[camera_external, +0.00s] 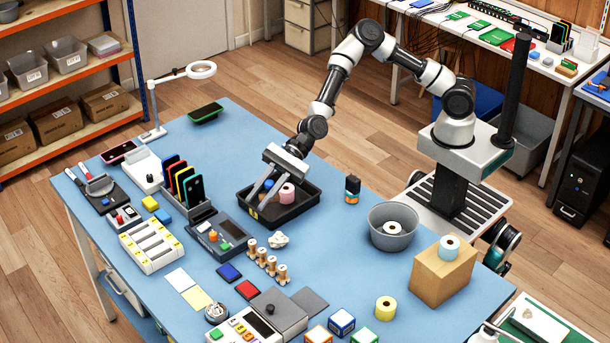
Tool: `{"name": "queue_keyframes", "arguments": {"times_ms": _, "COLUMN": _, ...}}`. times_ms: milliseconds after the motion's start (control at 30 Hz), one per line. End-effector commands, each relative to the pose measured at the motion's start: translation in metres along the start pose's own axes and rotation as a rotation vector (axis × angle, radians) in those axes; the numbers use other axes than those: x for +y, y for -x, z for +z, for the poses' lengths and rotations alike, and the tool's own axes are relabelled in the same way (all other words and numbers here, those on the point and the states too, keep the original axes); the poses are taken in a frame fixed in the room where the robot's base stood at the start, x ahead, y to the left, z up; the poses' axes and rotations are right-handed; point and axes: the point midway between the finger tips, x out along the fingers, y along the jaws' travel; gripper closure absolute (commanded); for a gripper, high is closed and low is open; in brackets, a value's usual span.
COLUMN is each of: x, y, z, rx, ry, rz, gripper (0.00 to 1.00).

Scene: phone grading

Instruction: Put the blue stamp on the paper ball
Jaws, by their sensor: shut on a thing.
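My gripper (262,199) is low over a black tray (303,203) near the middle of the blue table. Its fingers are shut on a small blue thing (268,184), seemingly the blue stamp, mostly hidden by the fingers. I cannot tell if it touches the tray floor. The paper ball (278,241), white and crumpled, lies on the table in front of the tray, apart from my gripper.
A pink roll (287,193) stands in the tray beside my gripper. Several wooden-handled stamps (262,257) stand in a row close to the paper ball. A grey bowl (391,226) and a cardboard box (443,270) are to the right. Table right of the ball is clear.

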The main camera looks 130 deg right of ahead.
Motion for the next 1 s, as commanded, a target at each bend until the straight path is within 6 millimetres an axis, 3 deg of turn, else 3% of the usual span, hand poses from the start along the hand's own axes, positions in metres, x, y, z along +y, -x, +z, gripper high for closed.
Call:
{"name": "queue_keyframes", "arguments": {"times_ms": 100, "x": 0.022, "y": -0.008, "z": 0.015, "rx": -0.015, "ry": 0.017, "rz": 0.038, "gripper": 1.0}}
{"name": "queue_keyframes", "arguments": {"times_ms": 200, "x": 0.032, "y": -0.013, "z": 0.016, "rx": -0.021, "ry": 0.023, "rz": 0.054, "gripper": 1.0}}
{"name": "queue_keyframes", "arguments": {"times_ms": 500, "x": 0.051, "y": -0.032, "z": -0.027, "rx": -0.024, "ry": 0.024, "rz": 0.058, "gripper": 1.0}}
{"name": "queue_keyframes", "arguments": {"times_ms": 900, "x": 0.064, "y": -0.046, "z": -0.065, "rx": -0.023, "ry": 0.024, "rz": 0.057, "gripper": 1.0}}
{"name": "queue_keyframes", "arguments": {"times_ms": 1000, "x": 0.065, "y": -0.047, "z": -0.066, "rx": -0.024, "ry": 0.024, "rz": 0.056, "gripper": 1.0}}
